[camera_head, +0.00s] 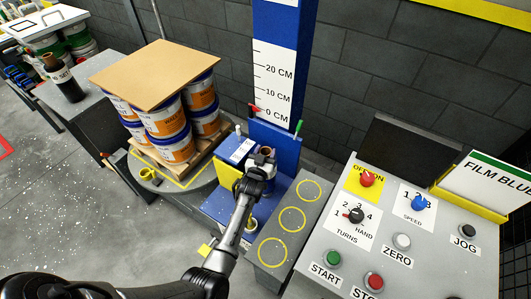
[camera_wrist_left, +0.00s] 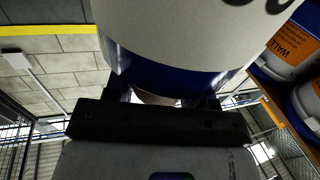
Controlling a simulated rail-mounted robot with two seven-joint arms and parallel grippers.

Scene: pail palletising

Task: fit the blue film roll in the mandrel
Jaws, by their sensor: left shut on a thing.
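My left gripper (camera_head: 262,165) is shut on the blue film roll (camera_head: 267,151), at the blue film carriage in front of the tall column. The roll shows a brown core at its top, and the gripper covers much of it. In the left wrist view the roll (camera_wrist_left: 180,80) fills the upper middle, blue with a pale label, between the fingers (camera_wrist_left: 160,105). A small round pale-topped part (camera_head: 252,224) shows low in the carriage (camera_head: 226,205); I cannot tell whether it is the mandrel or whether the roll touches it. My right gripper is not in view.
Pails (camera_head: 166,118) under a cardboard sheet (camera_head: 155,74) stand on a pallet left of the carriage. The column (camera_head: 275,70) rises behind. A grey ledge with yellow circles (camera_head: 292,219) and a control panel (camera_head: 400,235) are on the right. A dark cylinder (camera_head: 66,84) stands on the left table.

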